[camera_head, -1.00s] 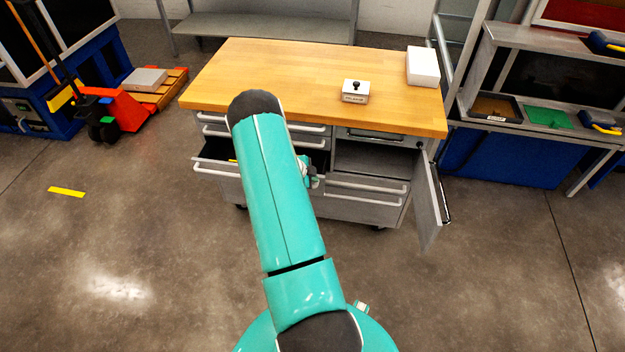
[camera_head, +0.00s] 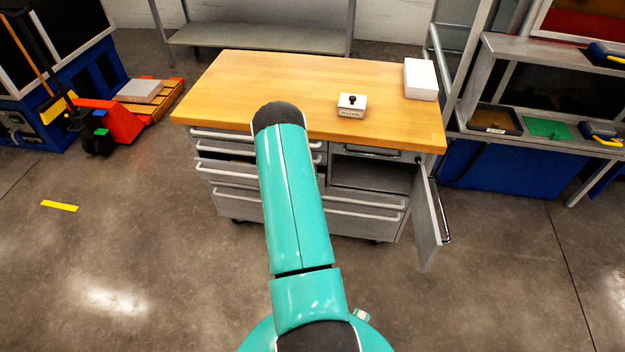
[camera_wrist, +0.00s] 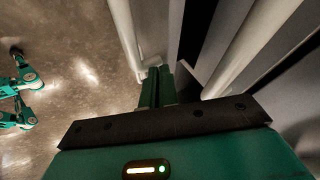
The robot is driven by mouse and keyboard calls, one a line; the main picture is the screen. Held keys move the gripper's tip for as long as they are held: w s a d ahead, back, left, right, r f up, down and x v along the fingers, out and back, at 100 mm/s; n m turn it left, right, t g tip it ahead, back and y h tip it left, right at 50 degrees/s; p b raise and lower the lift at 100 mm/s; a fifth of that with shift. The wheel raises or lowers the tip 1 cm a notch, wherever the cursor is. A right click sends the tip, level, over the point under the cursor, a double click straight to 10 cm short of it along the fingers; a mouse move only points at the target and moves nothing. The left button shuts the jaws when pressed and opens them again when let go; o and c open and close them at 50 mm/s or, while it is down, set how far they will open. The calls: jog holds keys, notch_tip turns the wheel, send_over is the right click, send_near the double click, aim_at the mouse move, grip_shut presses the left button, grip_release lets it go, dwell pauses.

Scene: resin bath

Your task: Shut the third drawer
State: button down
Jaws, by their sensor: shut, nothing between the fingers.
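The workbench cabinet has a left column of grey drawers with long bar handles. The third drawer (camera_head: 228,175) down stands out slightly from the fronts above it, with a narrow dark gap over its front edge. My arm covers its right part. My gripper (camera_wrist: 158,72) shows in the wrist view, shut and empty, with its fingertips close to pale drawer fronts and bar handles. Whether they touch a front I cannot tell. In the head view the gripper is hidden behind my arm.
A cabinet door (camera_head: 428,220) hangs open at the right, beside an open compartment (camera_head: 372,174). An orange pallet truck (camera_head: 118,118) stands at the left. The floor in front is clear.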

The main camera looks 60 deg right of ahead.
jog(key=shift+d, duration=0.25)
jog(key=shift+a, duration=0.1)
